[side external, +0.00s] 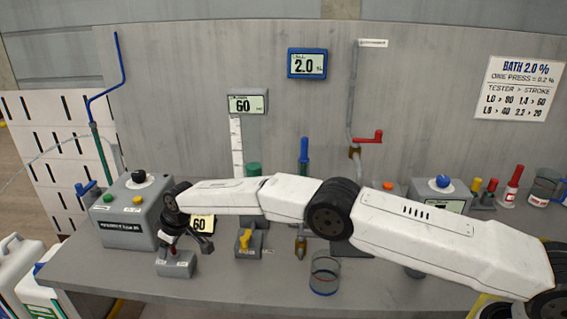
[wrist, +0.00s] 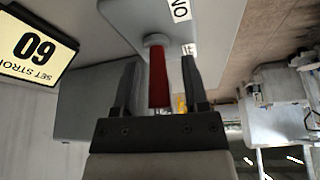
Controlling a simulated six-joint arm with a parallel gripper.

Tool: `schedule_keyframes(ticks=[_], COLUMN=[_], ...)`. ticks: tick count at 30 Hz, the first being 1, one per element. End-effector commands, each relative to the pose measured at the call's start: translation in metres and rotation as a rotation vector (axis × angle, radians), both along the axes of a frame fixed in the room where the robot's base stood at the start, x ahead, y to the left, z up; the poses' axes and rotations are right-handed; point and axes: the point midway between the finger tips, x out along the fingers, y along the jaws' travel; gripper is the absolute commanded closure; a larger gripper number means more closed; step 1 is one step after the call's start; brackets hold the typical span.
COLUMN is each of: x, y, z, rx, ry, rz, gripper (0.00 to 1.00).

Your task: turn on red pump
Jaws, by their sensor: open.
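In the wrist view a red lever (wrist: 158,78) with a round pale pivot sticks out of a grey box (wrist: 165,25) marked with a white "ON" label (wrist: 181,10). My gripper (wrist: 163,78) is open, with one dark finger on each side of the lever; I cannot tell whether either finger touches it. In the side view my gripper (side external: 186,243) points down just above a small grey switch box (side external: 176,266) at the front left of the bench. The lever is mostly hidden there by the gripper.
A "60 set stroke" sign (wrist: 36,45) is close beside my gripper. A grey control box (side external: 130,212) with buttons stands to the left. A yellow valve (side external: 245,240) and a glass beaker (side external: 324,274) stand to the right. The front bench edge is clear.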

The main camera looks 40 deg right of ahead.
Motion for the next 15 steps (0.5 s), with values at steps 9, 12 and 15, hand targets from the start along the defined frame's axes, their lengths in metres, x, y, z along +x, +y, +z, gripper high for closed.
schedule_keyframes(ticks=[9, 12, 15], x=[0.0, 0.0, -0.0001], y=[0.0, 0.0, 0.0001], z=[0.0001, 0.0001, 0.0001], rx=[0.0, 0.0, 0.0], ry=[0.0, 0.0, 0.0], rz=[0.0, 0.0, 0.0], gripper=[1.0, 1.0, 1.0])
